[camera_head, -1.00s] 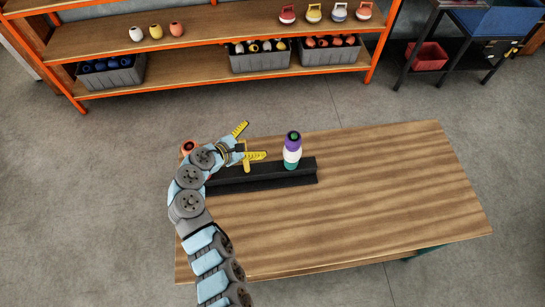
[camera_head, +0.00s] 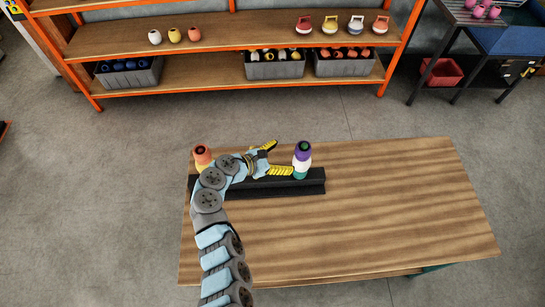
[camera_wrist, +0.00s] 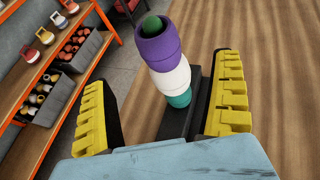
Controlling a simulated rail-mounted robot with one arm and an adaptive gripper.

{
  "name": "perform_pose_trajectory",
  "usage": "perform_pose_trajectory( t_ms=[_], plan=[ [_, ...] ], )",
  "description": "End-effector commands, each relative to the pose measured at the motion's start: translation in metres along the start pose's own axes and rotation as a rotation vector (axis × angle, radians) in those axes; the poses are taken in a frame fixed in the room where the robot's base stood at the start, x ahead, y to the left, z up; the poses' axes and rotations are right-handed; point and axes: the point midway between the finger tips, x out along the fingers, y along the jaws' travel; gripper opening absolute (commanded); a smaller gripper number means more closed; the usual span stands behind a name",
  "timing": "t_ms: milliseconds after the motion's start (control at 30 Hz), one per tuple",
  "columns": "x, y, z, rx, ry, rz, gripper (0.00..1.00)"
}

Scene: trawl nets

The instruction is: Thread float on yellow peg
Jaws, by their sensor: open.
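A stack of floats stands upright on a black base (camera_head: 310,188) on the table. Its purple float (camera_head: 302,151) is on top, the white float (camera_head: 302,163) below it and the teal float (camera_wrist: 180,101) lowest. A green peg tip (camera_wrist: 152,24) pokes out of the purple float. My gripper (camera_head: 284,157) is open and empty, pointing at this stack from the left. In the wrist view the stack stands between the spread yellow fingers, with gaps on both sides. An orange-red float stack (camera_head: 202,156) stands at the base's left end, partly behind my arm. I cannot make out a yellow peg.
The wooden table (camera_head: 390,220) is clear to the right and in front. Behind it, an orange-framed shelf (camera_head: 220,57) holds loose floats and grey bins (camera_head: 275,68). A red bin (camera_head: 442,72) sits under a side stand at the back right.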

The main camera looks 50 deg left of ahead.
Motion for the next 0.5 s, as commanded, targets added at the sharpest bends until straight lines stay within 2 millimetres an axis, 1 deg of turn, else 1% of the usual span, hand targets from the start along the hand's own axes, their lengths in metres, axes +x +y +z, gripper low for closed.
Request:
perform_pose_trajectory(
  t_ms=[100,500],
  plan=[
    [0.014,0.001,0.002,0.003,0.001,0.0,0.95],
    [0.054,0.001,0.001,0.001,0.0,0.001,0.95]
  ],
)
